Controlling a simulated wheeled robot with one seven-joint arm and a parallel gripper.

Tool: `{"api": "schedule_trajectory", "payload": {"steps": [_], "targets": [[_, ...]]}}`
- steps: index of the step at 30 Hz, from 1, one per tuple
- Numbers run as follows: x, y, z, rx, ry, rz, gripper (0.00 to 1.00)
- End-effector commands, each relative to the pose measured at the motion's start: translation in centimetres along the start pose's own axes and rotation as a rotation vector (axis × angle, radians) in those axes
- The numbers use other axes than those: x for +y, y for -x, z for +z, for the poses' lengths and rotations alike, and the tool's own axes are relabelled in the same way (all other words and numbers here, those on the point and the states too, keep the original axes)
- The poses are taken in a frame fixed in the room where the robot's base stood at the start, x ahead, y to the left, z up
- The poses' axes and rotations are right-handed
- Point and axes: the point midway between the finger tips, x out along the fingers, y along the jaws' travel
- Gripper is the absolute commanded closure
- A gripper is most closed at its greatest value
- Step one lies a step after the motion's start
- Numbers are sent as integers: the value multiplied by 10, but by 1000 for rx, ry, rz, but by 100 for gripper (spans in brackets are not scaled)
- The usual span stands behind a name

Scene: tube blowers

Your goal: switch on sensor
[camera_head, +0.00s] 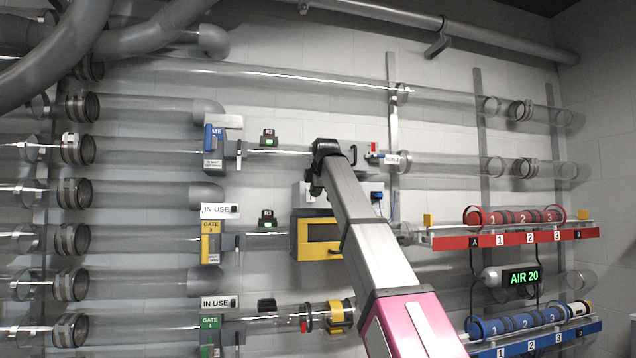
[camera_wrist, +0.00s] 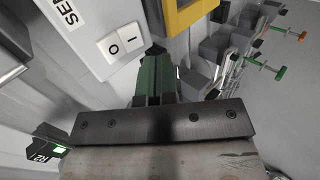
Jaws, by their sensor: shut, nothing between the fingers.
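In the wrist view, a white box has a label beginning "SEN" (camera_wrist: 67,12) and a white rocker switch (camera_wrist: 121,44) marked O and I. I cannot tell which side of the rocker is pressed. My gripper (camera_wrist: 154,52) has dark green fingers shut together and empty. Their tips are close beside the I side of the rocker; whether they touch is unclear. In the head view, a pale box (camera_head: 311,195) shows partly behind my arm, and my gripper is hidden there.
A yellow-framed unit (camera_head: 308,238) sits just below the pale box; its yellow edge (camera_wrist: 195,12) is near my fingers in the wrist view. Clear tubes run along the wall. A red rack (camera_head: 455,243) and blue rack (camera_head: 480,349) hold numbered canisters at right.

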Motion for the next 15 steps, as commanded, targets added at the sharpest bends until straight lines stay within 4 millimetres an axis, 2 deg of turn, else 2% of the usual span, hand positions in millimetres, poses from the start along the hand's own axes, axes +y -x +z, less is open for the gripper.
{"api": "schedule_trajectory", "payload": {"steps": [3, 6, 15], "targets": [[0, -23, 0, 0, 0, -2, 100], [13, -35, 0, 0, 0, -1, 100], [24, -51, 0, 0, 0, 0, 100]]}}
